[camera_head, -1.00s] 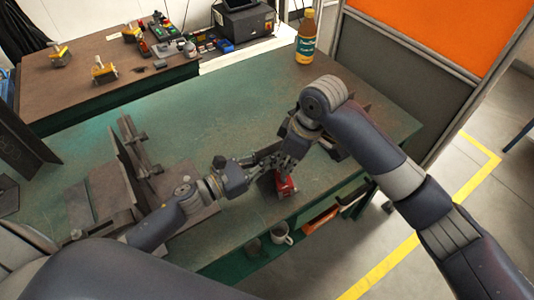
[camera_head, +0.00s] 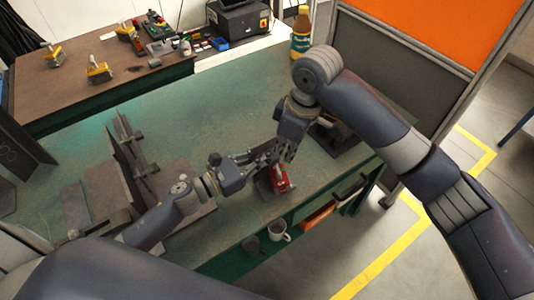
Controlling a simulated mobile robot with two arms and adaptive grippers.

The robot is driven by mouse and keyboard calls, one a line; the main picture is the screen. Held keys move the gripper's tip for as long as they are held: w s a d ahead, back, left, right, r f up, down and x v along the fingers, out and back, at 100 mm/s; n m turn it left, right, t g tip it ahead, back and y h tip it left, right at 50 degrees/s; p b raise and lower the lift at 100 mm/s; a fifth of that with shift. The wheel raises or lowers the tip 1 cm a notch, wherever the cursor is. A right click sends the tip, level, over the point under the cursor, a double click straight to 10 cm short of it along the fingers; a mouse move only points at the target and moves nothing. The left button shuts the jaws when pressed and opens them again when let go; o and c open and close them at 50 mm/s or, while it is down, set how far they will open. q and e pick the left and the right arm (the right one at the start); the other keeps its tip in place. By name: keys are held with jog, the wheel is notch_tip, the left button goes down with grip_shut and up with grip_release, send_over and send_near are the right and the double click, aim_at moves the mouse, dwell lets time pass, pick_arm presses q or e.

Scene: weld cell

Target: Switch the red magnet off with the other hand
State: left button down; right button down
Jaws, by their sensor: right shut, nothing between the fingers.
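The red magnet (camera_head: 279,179) is a small red block near the front edge of the green table, on a dark piece of metal (camera_head: 263,186). My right gripper (camera_head: 281,157) comes down from above and is shut and empty, its fingertips just over the back of the magnet. I cannot tell whether they touch it. My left gripper (camera_head: 259,160) reaches in from the left, with its fingers beside the magnet's back left side. Its fingers overlap the right ones in the picture, so its opening is unclear. The magnet's switch is too small to make out.
A dark steel fixture (camera_head: 128,160) stands on the green table (camera_head: 215,110) at the left. A bottle (camera_head: 301,33) stands at the back edge. A mug (camera_head: 279,231) sits on the shelf below. The table's middle is clear.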

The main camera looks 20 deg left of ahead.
jog(key=shift+s+d+f+h, duration=0.1)
jog(key=shift+d+f+h, duration=0.3)
jog(key=shift+f, duration=0.9)
jog(key=shift+d+f+h, duration=0.25)
jog(key=shift+d+f, duration=0.15)
jog(key=shift+f, duration=0.95)
jog(key=shift+s+d+f+h, duration=0.1)
jog(key=shift+d+f+h, duration=0.3)
jog(key=shift+f, duration=0.9)
jog(key=shift+s+a, duration=0.1)
jog(key=shift+s, duration=0.25)
jog(key=shift+s+a, duration=0.5)
jog(key=shift+s, duration=0.15)
dwell(0.5)
jog(key=shift+s+a, duration=0.3)
jog(key=shift+a, duration=0.5)
dwell(1.8)
